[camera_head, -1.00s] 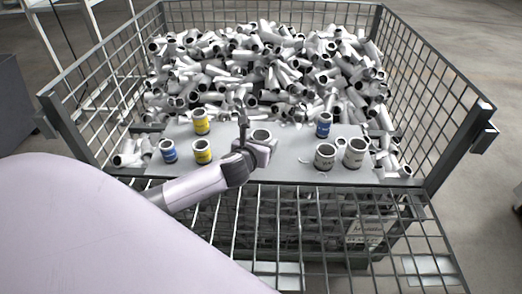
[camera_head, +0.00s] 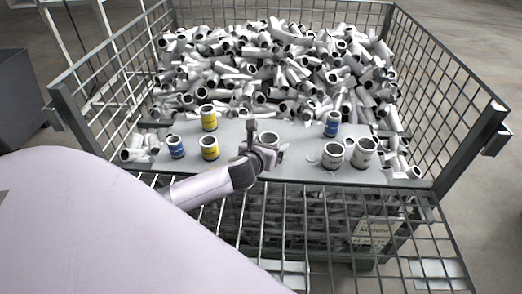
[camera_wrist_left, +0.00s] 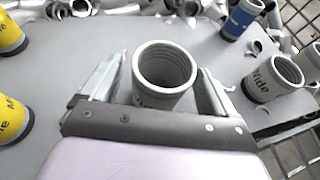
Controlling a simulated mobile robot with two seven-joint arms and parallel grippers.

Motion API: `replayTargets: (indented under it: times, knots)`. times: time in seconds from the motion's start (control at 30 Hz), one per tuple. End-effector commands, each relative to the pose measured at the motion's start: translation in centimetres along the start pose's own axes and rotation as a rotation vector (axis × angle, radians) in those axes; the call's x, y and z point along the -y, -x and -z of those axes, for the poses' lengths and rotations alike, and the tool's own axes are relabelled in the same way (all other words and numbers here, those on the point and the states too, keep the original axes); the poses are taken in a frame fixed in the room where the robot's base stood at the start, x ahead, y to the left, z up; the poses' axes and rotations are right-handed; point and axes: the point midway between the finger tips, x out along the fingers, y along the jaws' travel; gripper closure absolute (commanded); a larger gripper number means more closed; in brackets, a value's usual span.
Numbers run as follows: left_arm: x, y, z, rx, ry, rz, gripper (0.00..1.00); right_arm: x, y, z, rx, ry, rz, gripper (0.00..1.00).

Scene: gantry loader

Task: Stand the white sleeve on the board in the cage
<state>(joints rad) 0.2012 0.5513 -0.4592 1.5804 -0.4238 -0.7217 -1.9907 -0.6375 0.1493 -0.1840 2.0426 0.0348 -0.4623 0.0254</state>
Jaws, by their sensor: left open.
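The white sleeve (camera_head: 270,139) is upright at the middle of the grey board (camera_head: 295,172) in the cage. Its open top faces up, and its inside ridges show in the left wrist view (camera_wrist_left: 163,88). My left gripper (camera_head: 262,143) reaches in from the front left. Its jaws are open, one on each side of the sleeve, with a narrow gap showing on the left in the wrist view. The sleeve's foot is hidden behind the gripper body, so its contact with the board cannot be seen. My right gripper is not in view.
Two yellow-banded sleeves (camera_head: 209,148) and a blue one (camera_head: 176,147) stand left on the board. Another blue one (camera_head: 332,124) and two lettered whitish ones (camera_head: 333,156) stand right. A pipe heap (camera_head: 280,70) lies behind; cage mesh (camera_head: 85,95) surrounds it.

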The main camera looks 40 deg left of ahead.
Motion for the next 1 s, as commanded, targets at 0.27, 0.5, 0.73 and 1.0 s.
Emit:
replayTargets:
  times: [0.27,0.5,0.73,1.0]
  knots:
    - [0.0,4.6,-0.2,-0.001,-0.003,0.002,0.11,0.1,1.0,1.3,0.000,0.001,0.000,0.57]
    - [0.0,8.9,-0.2,-0.001,-0.001,0.003,0.11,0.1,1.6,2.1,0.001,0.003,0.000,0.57]
    - [0.0,11.1,-0.1,0.000,-0.001,0.001,0.11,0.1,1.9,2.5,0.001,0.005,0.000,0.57]
    - [0.0,11.5,0.0,0.001,0.000,0.000,0.11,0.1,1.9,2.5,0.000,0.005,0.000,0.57]
